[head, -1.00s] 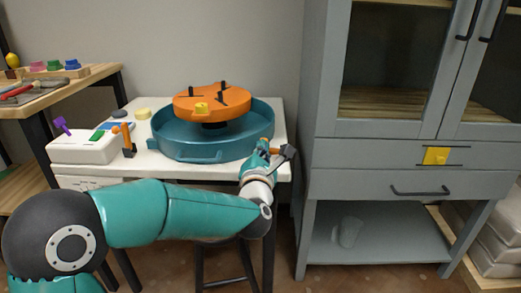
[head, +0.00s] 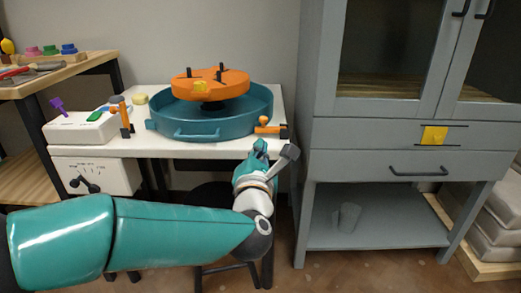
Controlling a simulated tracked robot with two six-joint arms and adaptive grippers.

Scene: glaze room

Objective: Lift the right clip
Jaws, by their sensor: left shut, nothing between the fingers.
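The right clip (head: 268,129) is orange with a dark end and lies flat at the right front of the teal pan (head: 190,133). An orange ball-shaped knob shows just above it. The left clip (head: 123,114) is orange and stands upright left of the pan. An orange wheel head (head: 238,90) with dark pegs and a yellow block sits in the pan. My left gripper (head: 274,153) is just below and in front of the right clip, near the table's front edge, apart from the clip in the picture. It is shut and empty. My right gripper is not in view.
The pan stands on a white table (head: 185,152) with a white control box (head: 82,128) at its left. A grey cabinet (head: 410,145) stands close on the right. A dark stool (head: 211,195) is under the table behind my arm.

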